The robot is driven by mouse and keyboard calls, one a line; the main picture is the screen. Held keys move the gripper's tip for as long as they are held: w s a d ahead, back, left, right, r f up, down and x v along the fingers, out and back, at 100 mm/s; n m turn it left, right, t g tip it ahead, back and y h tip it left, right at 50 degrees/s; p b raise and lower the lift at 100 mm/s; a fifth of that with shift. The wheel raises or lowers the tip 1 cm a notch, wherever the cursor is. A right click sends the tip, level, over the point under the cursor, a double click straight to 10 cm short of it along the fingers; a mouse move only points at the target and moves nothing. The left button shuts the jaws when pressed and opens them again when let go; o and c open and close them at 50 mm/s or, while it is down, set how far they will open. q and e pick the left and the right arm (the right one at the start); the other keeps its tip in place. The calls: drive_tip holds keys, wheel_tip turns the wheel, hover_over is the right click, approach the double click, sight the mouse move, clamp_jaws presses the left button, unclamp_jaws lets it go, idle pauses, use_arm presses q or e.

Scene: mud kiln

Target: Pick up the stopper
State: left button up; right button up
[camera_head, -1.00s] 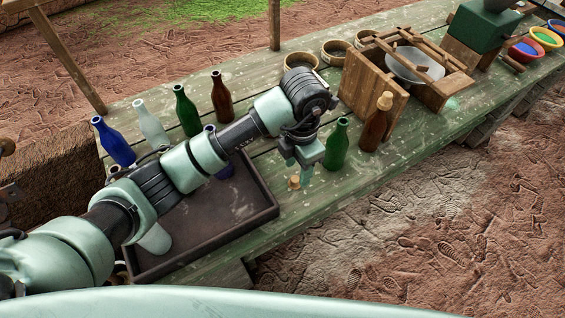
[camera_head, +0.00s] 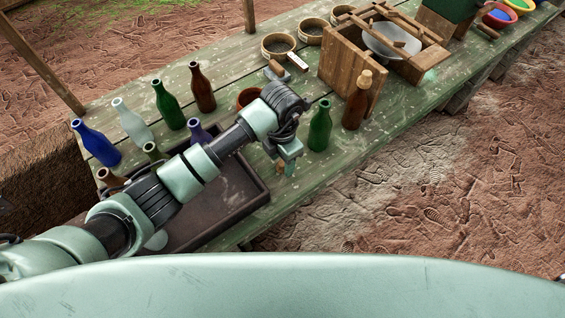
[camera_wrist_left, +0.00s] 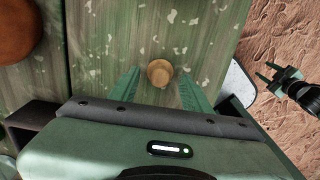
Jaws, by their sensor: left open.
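The stopper (camera_wrist_left: 160,73) is a small tan, round-topped piece standing on the green table. In the left wrist view it sits between the open fingers of my left gripper (camera_wrist_left: 158,88), near their tips, with a gap on each side. In the head view my left gripper (camera_head: 287,166) points down over the table, just right of the dark tray. The stopper (camera_head: 280,167) is small there and partly hidden by the fingers. My right gripper (camera_wrist_left: 268,80) shows small at the right of the left wrist view, away from the table; its jaw state is unclear.
A green bottle (camera_head: 320,126) and a brown bottle (camera_head: 357,101) stand right of the gripper. The dark tray (camera_head: 247,205) lies under my left arm. Several bottles stand behind it, including a blue one (camera_head: 96,143). A wooden press (camera_head: 340,80) stands farther back. The front table edge is close.

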use_arm(q)
clamp_jaws()
use_arm(e)
drive_tip(key=shift+a, duration=0.5)
drive_tip(key=shift+s+d, duration=0.1)
drive_tip(key=shift+d, duration=0.05)
use_arm(q)
drive_tip(key=shift+w+r, duration=0.1)
drive_tip(key=shift+r, duration=0.5)
wheel_tip(320, 180, up, 10)
drive_tip(key=b, duration=0.2)
wheel_tip(320, 180, up, 9)
hover_over(282, 162)
drive_tip(key=shift+s, duration=0.2)
use_arm(e)
drive_tip(key=shift+d+f, duration=0.2)
drive_tip(key=shift+f, duration=0.85)
use_arm(q)
drive_tip(key=shift+a, duration=0.1)
use_arm(e)
drive_tip(key=shift+a, duration=0.1)
